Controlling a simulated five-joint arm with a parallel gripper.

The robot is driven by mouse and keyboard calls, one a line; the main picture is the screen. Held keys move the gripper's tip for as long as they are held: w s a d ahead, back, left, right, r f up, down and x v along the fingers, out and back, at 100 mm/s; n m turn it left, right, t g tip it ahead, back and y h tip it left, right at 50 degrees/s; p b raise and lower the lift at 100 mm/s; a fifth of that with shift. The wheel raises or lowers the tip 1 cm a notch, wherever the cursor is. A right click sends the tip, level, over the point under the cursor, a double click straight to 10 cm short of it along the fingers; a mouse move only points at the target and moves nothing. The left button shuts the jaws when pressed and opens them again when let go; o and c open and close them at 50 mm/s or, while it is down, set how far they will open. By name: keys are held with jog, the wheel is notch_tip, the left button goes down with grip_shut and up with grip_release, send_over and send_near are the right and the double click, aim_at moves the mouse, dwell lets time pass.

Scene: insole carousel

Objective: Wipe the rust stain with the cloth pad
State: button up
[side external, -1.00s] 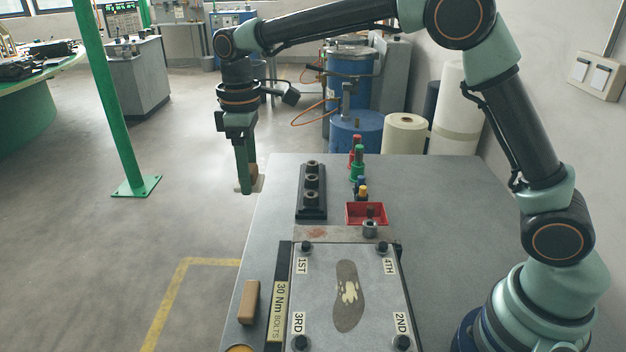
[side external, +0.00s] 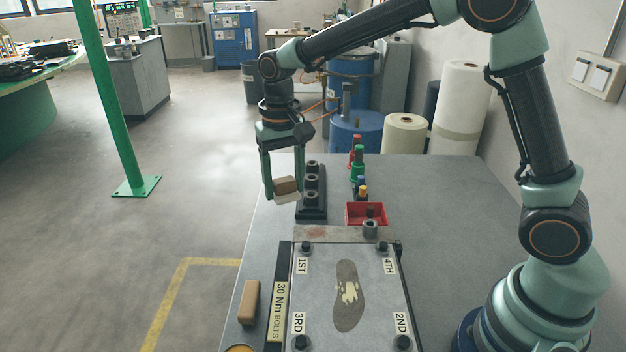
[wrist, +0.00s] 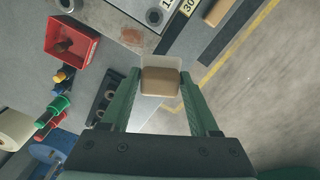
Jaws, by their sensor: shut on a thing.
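My gripper (side external: 284,188) is shut on the cloth pad (side external: 287,198), a pale flat pad under a brown block grip. It holds the pad above the far left of the bench, by the black socket rack. In the wrist view, the pad's brown grip (wrist: 160,82) sits between the two green fingers, with the pale pad showing beyond it. The rust stain (side external: 316,233) is a reddish-brown smear on the metal strip at the plate's far edge. It also shows in the wrist view (wrist: 132,36), up and left of the pad. Pad and stain are apart.
The black rack (side external: 312,205) with upright sockets stands close to the pad. A red tray (side external: 366,213), a metal nut (side external: 370,229) and green and red tools (side external: 357,165) are to its right. A loose brown block (side external: 249,302) lies near the left bench edge. The right bench is clear.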

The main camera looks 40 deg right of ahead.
aim_at(300, 233)
jog(key=shift+s+d+f+m, duration=0.35)
jog(key=shift+f+m, duration=0.55)
jog(key=shift+f, duration=0.4)
jog(key=shift+s+d+f+m, duration=0.3)
jog(key=shift+f+m, duration=0.6)
jog(key=shift+f, duration=0.45)
jog(key=shift+s+d+f+m, duration=0.25)
jog(key=shift+d+f+m, duration=0.15)
jog(key=shift+f+m, duration=0.7)
jog(key=shift+s+d+f, duration=0.2)
jog(key=shift+d+f, duration=0.05)
jog(key=shift+f, duration=0.3)
jog(key=shift+s+d+f, duration=0.2)
jog(key=shift+f, duration=0.3)
jog(key=shift+c, duration=0.7)
jog(key=shift+s+d, duration=1.9)
jog(key=shift+w+a, duration=2.2)
jog(key=shift+a, duration=0.05)
jog(key=shift+w+a+r, duration=0.1)
jog(key=shift+w+a, duration=0.05)
notch_tip(300, 233, up, 8)
